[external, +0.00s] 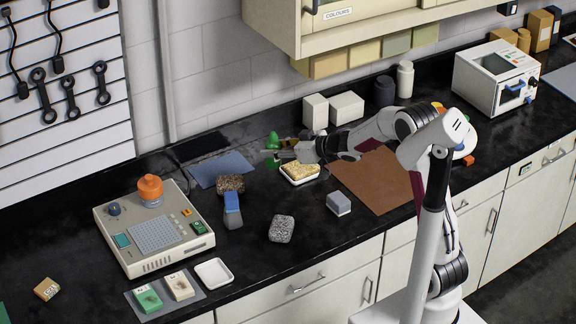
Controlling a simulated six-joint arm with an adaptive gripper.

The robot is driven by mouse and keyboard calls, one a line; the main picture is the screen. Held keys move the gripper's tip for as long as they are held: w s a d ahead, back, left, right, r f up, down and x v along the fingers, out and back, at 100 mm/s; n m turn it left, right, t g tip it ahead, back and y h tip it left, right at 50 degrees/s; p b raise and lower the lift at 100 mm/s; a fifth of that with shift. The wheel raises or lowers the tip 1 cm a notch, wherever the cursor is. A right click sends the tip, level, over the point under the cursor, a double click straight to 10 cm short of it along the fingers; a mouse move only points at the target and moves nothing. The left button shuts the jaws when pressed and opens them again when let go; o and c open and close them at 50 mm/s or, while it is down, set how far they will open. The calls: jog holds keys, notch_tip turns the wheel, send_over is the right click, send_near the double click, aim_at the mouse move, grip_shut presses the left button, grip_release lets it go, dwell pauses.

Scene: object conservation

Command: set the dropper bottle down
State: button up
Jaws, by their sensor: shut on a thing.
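The dropper bottle appears to be the small green object (273,140) at the back middle of the bench. My gripper (268,153) reaches in from the right and is shut on it, with green showing above and below the fingers. The bottle looks upright. The fingers hide its middle, and I cannot tell whether its base touches the bench.
A blue mat (221,169) and a dark brown sponge (231,183) lie to the left. White boxes (346,107) stand behind. The brown mat (375,183) has free room.

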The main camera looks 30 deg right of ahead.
jog(key=shift+r, duration=0.85)
jog(key=s+a+n+g+y, duration=0.25)
jog(key=s+a, duration=0.35)
jog(key=a, duration=0.4)
jog(key=s+a+n+g+y, duration=0.25)
jog(key=s+a, duration=0.35)
jog(key=a, duration=0.5)
jog(key=s+a+n+g+y, duration=0.2)
jog(key=s+a+n, duration=0.3)
jog(key=a, duration=0.5)
jog(key=shift+m+g, duration=0.3)
jog(key=shift+m, duration=0.3)
jog(key=shift+s+a+f, duration=0.1)
jog(key=shift+s+f, duration=0.15)
jog(key=shift+f, duration=0.65)
jog(key=shift+s+a+f, duration=0.1)
jog(key=shift+s+f, duration=0.1)
jog(key=shift+f, duration=0.7)
jog(key=shift+s+f, duration=0.25)
jog(key=shift+f, duration=0.65)
notch_tip(320, 180, down, 6)
jog(key=shift+f, duration=0.15)
jog(key=shift+f, duration=1.85)
